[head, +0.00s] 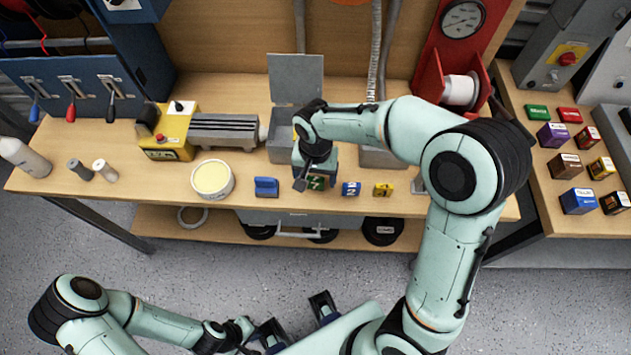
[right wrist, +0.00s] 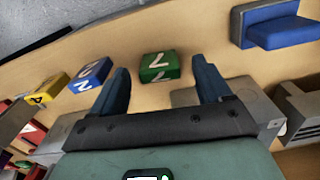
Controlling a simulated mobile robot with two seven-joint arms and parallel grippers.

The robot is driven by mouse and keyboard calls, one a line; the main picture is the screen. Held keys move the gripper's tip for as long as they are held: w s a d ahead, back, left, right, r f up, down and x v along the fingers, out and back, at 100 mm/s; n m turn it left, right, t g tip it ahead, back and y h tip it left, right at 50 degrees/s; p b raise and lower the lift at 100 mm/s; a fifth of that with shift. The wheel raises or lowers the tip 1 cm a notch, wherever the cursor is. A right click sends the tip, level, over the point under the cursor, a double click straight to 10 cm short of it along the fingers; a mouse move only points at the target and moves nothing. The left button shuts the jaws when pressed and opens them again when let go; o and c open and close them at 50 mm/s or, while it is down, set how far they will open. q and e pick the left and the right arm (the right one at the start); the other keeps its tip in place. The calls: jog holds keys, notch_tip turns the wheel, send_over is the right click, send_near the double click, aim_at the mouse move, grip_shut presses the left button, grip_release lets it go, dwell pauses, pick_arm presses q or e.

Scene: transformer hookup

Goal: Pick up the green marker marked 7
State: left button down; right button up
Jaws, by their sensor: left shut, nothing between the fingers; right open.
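The green marker (right wrist: 160,67) with a white 7 lies on the wooden bench, between the two fingers of my right gripper in the right wrist view. Clear bench shows on both sides of it, and the fingers look apart from it. In the head view the green marker (head: 316,183) is partly covered by my right gripper (head: 315,172), which is open above it and pointing down. My left gripper (head: 269,335) is shut and empty, low in the picture, over the floor in front of the bench.
A blue marker (head: 351,189) with a 2 and a yellow marker (head: 383,190) stand just right of the green one. Grey metal boxes (head: 283,120) stand behind. The bench's front edge is close.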

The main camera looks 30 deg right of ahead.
notch_tip(320, 180, down, 2)
jog(key=shift+c, duration=0.3)
jog(key=c, duration=1.1)
jog(key=shift+o, duration=0.2)
jog(key=shift+r, duration=0.15)
